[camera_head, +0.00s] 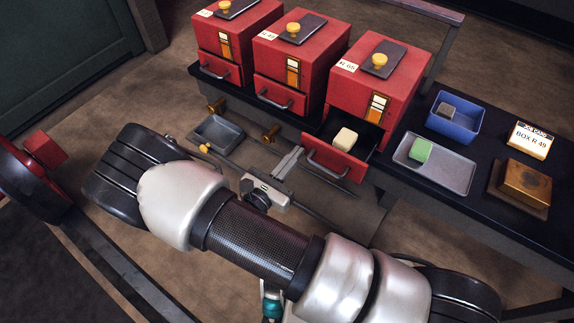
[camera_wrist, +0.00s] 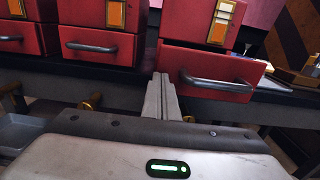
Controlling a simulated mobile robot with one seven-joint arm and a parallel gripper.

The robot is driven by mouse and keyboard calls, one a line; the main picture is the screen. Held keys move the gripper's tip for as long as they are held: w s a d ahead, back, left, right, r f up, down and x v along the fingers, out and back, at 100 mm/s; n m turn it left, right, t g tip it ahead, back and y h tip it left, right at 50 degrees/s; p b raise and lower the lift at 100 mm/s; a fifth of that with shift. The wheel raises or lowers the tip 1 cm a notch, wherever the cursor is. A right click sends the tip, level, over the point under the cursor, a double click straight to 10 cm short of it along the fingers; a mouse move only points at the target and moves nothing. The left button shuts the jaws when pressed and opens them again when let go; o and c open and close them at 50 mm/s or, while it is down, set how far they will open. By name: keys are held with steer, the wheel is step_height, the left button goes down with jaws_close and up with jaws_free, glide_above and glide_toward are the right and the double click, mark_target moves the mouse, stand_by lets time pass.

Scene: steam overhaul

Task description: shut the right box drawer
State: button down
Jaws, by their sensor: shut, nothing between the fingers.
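Three red boxes stand in a row on the dark bench. The right box (camera_head: 373,80) has its drawer (camera_head: 335,157) pulled out, with a pale cream block (camera_head: 345,138) inside. In the wrist view the right drawer (camera_wrist: 212,73) shows its dark bar handle, right of my fingers. My gripper (camera_head: 294,155) is shut and empty, just in front of and left of that drawer. Its closed fingers (camera_wrist: 161,84) point toward the gap between the middle and right drawers. I cannot tell whether they touch anything.
The middle box (camera_head: 298,55) and left box (camera_head: 236,35) have drawers that look closed. Right of the open drawer are a grey tray (camera_head: 459,178) with a green block (camera_head: 420,150), a blue bin (camera_head: 473,122), a job card (camera_head: 530,140) and a brass block (camera_head: 526,182). Brass valve knobs (camera_head: 270,134) jut from the bench front.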

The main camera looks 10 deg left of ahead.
steer(key=shift+w, duration=0.1)
steer(key=x, duration=1.2)
steer(key=shift+w+d, duration=0.2)
steer(key=shift+w, duration=0.05)
steer(key=shift+w+r, duration=0.1)
steer(key=shift+r, duration=0.05)
